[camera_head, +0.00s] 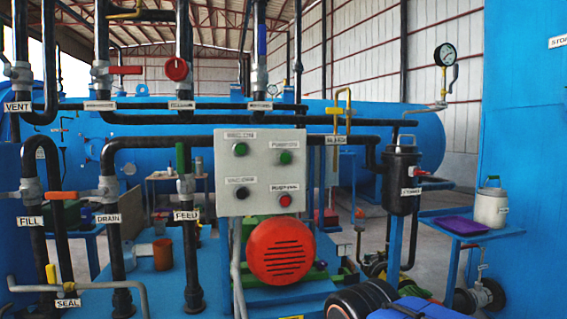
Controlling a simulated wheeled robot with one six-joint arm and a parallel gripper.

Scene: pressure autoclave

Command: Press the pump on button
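A light grey control box (262,172) stands upright near the middle of the view, facing me. It carries two green buttons in its upper row, a left one (240,149) and a right one (285,158). The lower row has a dark button (242,193) on the left and a red button (285,200) on the right. Each has a small white label above it. The label (285,141) over the upper right green button seems to begin with "Pump", but the print is blurred. My gripper is not in view, and nothing covers the buttons.
An orange-red round motor cover (282,251) sits below the box. Pipes with valves (186,187) stand to the left. A black strainer pot (402,180) and a small blue table (470,232) are to the right. A large blue tank (150,130) lies behind.

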